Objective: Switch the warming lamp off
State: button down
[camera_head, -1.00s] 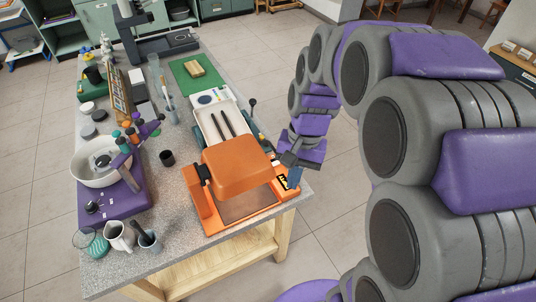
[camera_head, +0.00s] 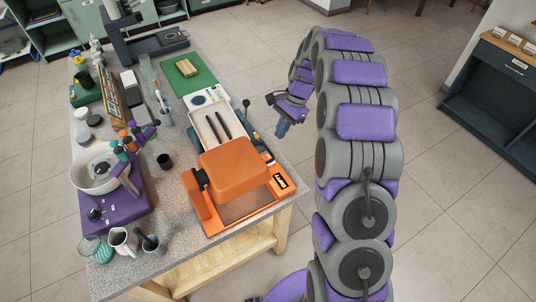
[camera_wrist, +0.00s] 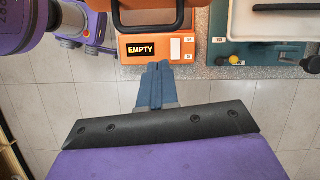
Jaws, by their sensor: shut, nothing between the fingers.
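No part is plainly labelled as the warming lamp, and I cannot tell which device it is. An orange hooded unit (camera_head: 205,212) stands at the table's right front. Its panel, with a lit "EMPTY" display (camera_wrist: 147,50) and a small white switch-like plate (camera_wrist: 182,48), shows in the wrist view. A teal unit (camera_wrist: 260,54) with a yellow knob (camera_wrist: 234,60) and a black knob (camera_wrist: 312,65) is right of it. My gripper (camera_head: 281,132) is off the table's right edge, apart from both. Its blue fingers are together and empty in the wrist view (camera_wrist: 160,66).
A white tray (camera_head: 197,116) with two dark bars is behind the orange hood. A purple stand (camera_head: 125,208) with a white bowl (camera_head: 83,183), a jug (camera_head: 123,240) and a dark cup (camera_head: 164,160) are on the left. Floor right of the table is clear.

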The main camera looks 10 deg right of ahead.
jog(key=shift+m, duration=0.8)
jog(key=a+f, duration=0.1)
jog(key=f, duration=0.4)
jog(key=w+a+f+b, duration=0.1)
jog(key=f, duration=0.4)
jog(key=w+a+f+b, duration=0.1)
jog(key=a+f, duration=0.1)
jog(key=f, duration=0.3)
jog(key=shift+f, duration=0.25)
jog(key=shift+a+f, duration=0.2)
jog(key=shift+f, duration=0.05)
jog(key=shift+s+a, duration=0.1)
jog(key=shift+a, duration=0.25)
jog(key=shift+d+f, duration=0.1)
jog(key=shift+f, duration=0.1)
